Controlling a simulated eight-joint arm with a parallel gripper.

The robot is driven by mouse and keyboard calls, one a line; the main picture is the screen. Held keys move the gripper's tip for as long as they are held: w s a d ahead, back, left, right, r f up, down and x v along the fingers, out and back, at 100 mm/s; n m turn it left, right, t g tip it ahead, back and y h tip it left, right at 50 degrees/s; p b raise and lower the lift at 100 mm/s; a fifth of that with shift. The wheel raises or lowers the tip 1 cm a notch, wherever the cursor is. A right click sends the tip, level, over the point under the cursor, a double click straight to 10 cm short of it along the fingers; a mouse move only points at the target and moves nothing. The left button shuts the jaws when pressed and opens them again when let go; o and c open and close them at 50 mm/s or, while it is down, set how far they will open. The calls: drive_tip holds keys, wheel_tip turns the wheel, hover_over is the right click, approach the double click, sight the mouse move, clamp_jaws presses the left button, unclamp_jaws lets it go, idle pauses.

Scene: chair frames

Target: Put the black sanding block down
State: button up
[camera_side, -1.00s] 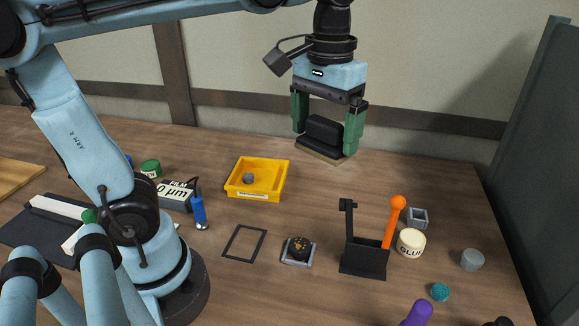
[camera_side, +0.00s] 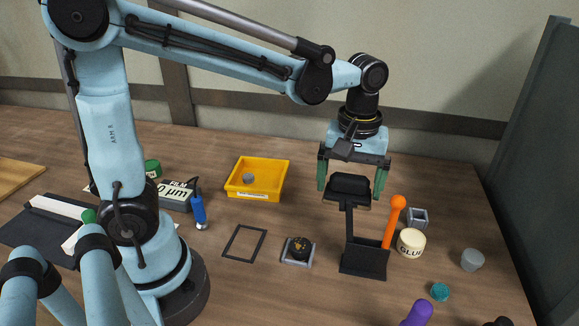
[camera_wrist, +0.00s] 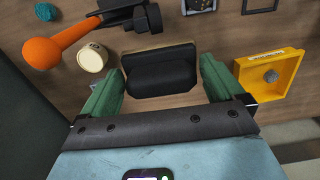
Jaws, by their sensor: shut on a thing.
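The black sanding block (camera_side: 348,187) is held between the green fingers of my gripper (camera_side: 351,186). In the side view it hangs in the air, overlapping the top of the black holder's post in the picture. In the wrist view the block (camera_wrist: 161,72) fills the space between the fingers of my gripper (camera_wrist: 157,85), its dark handle toward the camera and a tan edge showing around the base. A thin black rectangular outline (camera_side: 228,252) lies flat and empty on the table. The block's underside is hidden.
The black holder (camera_side: 364,262) with an orange ball-topped tool (camera_side: 397,205) stands below my gripper. Nearby are a glue pot (camera_side: 410,243), a small grey square holder (camera_side: 417,217) and a dark round piece on a grey base (camera_side: 299,249). A yellow tray (camera_side: 271,179) sits left.

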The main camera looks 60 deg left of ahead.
drive_tip(key=w+a+f, duration=0.1)
drive_tip(key=a+f, duration=0.1)
drive_tip(key=a, duration=0.1)
drive_tip(key=w+a+f, duration=0.2)
drive_tip(key=a, duration=0.2)
drive_tip(key=w+a+f, duration=0.1)
drive_tip(key=a+f, duration=0.2)
drive_tip(key=shift+w+a+f, duration=0.1)
drive_tip(key=shift+w+a, duration=0.15)
drive_tip(key=shift+w, duration=0.1)
drive_tip(key=shift+f, duration=2)
drive_tip(key=shift+f, duration=0.1)
drive_tip(key=o, duration=0.9)
